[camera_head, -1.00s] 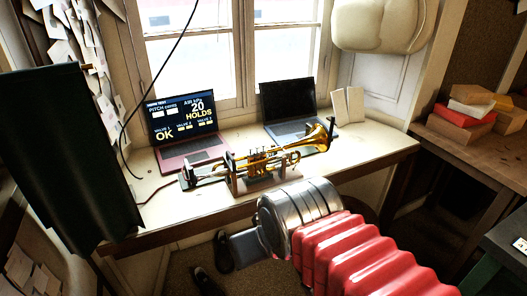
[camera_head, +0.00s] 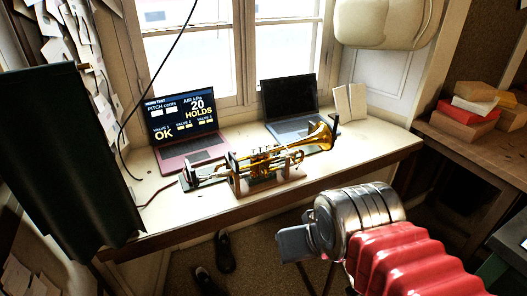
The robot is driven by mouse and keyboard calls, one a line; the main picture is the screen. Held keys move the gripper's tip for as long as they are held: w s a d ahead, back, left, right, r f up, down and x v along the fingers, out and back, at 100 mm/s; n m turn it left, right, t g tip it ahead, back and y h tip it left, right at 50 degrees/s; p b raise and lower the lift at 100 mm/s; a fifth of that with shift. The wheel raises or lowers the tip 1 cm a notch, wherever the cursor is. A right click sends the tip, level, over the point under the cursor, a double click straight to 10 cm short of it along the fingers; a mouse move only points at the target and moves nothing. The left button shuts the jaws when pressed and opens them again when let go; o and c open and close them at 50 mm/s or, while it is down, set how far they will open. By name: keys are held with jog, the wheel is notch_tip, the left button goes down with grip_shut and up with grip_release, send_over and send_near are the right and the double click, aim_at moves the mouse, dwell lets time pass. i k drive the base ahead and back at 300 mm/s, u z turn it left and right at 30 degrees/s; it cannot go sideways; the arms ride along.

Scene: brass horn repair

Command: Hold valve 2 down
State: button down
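A brass trumpet (camera_head: 290,157) lies in a stand on the white table, its bell to the right. Its valves (camera_head: 262,151) stand near the middle, too small to tell whether any is pressed. The pink laptop's screen (camera_head: 182,117) reads "HORN TEST", "AIR kPa 20 HOLDS" and "VALVE 1 OK", with marks beside valves 2 and 3 too small to read. My gripper (camera_head: 292,245) is a grey block at the end of my silver and red arm, in front of and below the table edge, apart from the trumpet. Its fingers cannot be made out.
A dark-screened laptop (camera_head: 292,108) stands behind the trumpet, with white cards (camera_head: 349,102) to its right. A dark green panel (camera_head: 65,165) fills the left. Boxes (camera_head: 470,113) sit on the right bench. The table's front right is clear.

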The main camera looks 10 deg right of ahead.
aim_at(259, 153)
jog(key=i, duration=0.9)
jog(key=z, duration=0.05)
